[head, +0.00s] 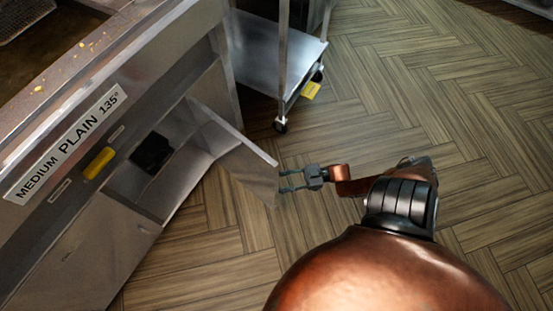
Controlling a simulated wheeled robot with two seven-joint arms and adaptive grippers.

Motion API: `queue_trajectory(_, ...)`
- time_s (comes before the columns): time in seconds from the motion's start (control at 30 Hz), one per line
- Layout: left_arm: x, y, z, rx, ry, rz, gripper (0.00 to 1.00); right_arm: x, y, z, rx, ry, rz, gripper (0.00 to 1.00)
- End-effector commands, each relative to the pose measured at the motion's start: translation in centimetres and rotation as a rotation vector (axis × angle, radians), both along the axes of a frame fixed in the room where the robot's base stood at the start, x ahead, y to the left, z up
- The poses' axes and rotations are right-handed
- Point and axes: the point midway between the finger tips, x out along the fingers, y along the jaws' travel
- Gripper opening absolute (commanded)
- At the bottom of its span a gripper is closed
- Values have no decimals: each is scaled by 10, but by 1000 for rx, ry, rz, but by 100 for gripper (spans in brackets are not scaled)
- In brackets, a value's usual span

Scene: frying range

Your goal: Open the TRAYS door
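A metal cabinet door (253,174) under the fryer stands swung out from the front, its free edge over the floor. I cannot read a TRAYS label on it. The opening (190,150) behind it shows, with a black box-like part (152,153) at its upper left. My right gripper (283,181) is just right of the door's free edge, fingers apart and pointing left at it. Nothing is between the fingers. Whether a fingertip touches the door I cannot tell. My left gripper is not in view.
The fryer front carries a MEDIUM PLAIN 135° label (68,144) and a yellow handle-like part (99,163). A closed panel (85,255) lies lower left. A wheeled metal cart (270,60) stands at the top. The wooden floor (430,90) right of it is clear.

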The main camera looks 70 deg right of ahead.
Motion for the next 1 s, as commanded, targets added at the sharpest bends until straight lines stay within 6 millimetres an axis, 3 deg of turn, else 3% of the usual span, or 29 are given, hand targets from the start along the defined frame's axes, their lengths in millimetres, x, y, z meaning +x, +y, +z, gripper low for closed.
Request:
queue_trajectory(0.5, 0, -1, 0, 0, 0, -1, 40, -83, -50, 0, -3, 1, 3, 28)
queue_trajectory(0.7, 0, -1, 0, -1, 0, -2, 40, -95, -56, 0, -1, 0, 5, 28)
queue_trajectory(1.0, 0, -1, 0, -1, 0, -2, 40, -96, -56, 0, 0, 0, 5, 28)
